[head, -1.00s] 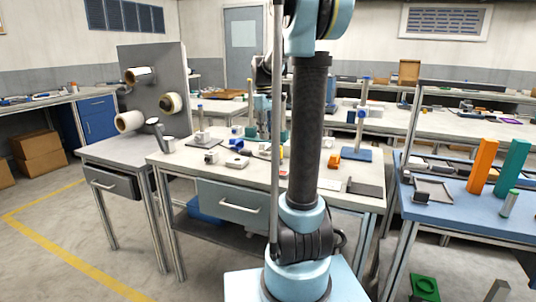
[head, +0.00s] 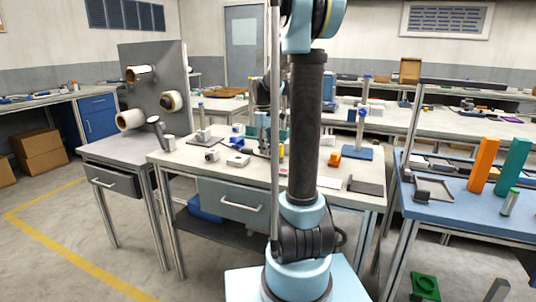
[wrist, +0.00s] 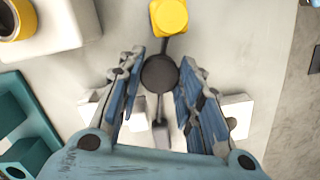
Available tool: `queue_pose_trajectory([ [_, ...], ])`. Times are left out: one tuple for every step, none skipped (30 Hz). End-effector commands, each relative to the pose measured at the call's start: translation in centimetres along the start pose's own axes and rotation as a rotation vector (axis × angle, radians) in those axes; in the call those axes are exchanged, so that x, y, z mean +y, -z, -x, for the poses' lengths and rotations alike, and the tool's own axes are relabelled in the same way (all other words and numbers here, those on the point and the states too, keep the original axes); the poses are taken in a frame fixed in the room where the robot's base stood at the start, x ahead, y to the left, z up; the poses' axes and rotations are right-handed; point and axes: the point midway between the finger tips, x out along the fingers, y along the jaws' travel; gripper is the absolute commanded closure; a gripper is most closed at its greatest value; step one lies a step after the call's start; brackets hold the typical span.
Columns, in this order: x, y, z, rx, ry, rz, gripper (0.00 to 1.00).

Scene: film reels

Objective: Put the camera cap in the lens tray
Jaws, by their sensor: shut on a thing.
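In the wrist view, a round dark disc, which looks like the camera cap (wrist: 159,73), sits between the fingertips of my gripper (wrist: 160,82). The blue-padded fingers are shut on it over the pale tabletop. In the head view my gripper (head: 264,143) is low over the middle workbench, partly behind a thin pole, and the cap cannot be made out there. A shallow grey tray (head: 420,192), possibly the lens tray, lies on the blue bench at the right. I cannot confirm which container is the lens tray.
A yellow knob-like thing (wrist: 169,16) is just beyond the cap. A teal holder (wrist: 30,110) and a white block (wrist: 55,25) are at the left. The workbench (head: 225,174) carries several small parts. Orange (head: 482,165) and teal (head: 513,167) blocks stand near the grey tray.

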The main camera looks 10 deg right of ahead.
Motion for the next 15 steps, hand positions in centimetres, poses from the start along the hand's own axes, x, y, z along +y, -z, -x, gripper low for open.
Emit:
queue_pose_trajectory([
  [0.0, 0.1, -0.8, 0.0, 0.0, 0.0, 0.83],
  [0.0, 0.1, -1.1, 0.0, 0.0, 0.0, 0.83],
  [0.0, 0.2, -1.6, 0.0, 0.0, 0.0, 0.83],
  [0.0, 0.2, -1.8, 0.0, 0.0, 0.0, 0.83],
  [0.0, 0.3, -2.0, 0.0, 0.0, 0.0, 0.83],
  [0.0, 0.3, -2.2, 0.0, 0.0, 0.0, 0.83],
  [0.0, 0.3, -2.4, 0.0, 0.0, 0.0, 0.83],
  [0.0, 0.3, -2.4, 0.0, 0.0, 0.0, 0.83],
  [0.0, 0.3, -2.4, 0.0, 0.0, 0.0, 0.83],
  [0.0, 0.3, -2.4, 0.0, 0.0, 0.0, 0.83],
  [0.0, 0.3, -2.4, 0.0, 0.0, 0.0, 0.83],
  [0.0, 0.3, -2.4, 0.0, 0.0, 0.0, 0.83],
  [0.0, 0.3, -2.4, 0.0, 0.0, 0.0, 0.83],
  [0.0, 0.2, -2.4, 0.0, 0.0, -0.001, 0.83],
  [0.0, 0.2, -2.4, 0.0, 0.0, -0.001, 0.83],
])
